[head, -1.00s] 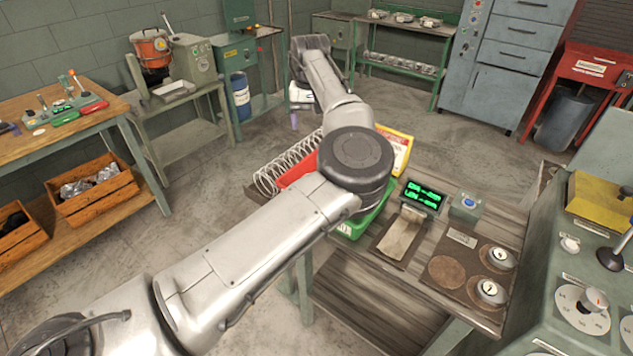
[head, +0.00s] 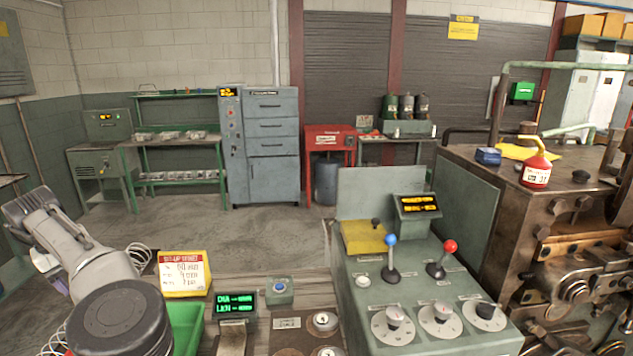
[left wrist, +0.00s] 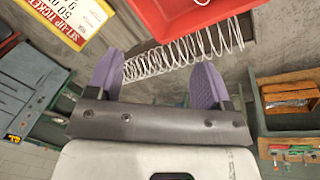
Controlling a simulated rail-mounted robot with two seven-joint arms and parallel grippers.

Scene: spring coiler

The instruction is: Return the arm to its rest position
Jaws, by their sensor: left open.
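My left arm comes in from the lower left in the head view, with its big dark joint in front and the forearm reaching away over the floor. My left gripper (left wrist: 158,75) shows in the left wrist view as two purple fingers spread wide apart, with nothing held between them. Only a small purple bit of it shows at the far left of the head view. A wire spring (left wrist: 185,52) lies beyond the fingertips beside a red bin (left wrist: 180,18). Part of coiled wire (head: 139,257) shows behind my arm in the head view. My right gripper is in neither view.
A yellow set-up ticket (head: 184,274), green bin (head: 188,322) and green-lit display (head: 235,302) stand right of my arm. The control console (head: 425,300) with blue and red levers is further right. Open floor (head: 240,235) lies behind.

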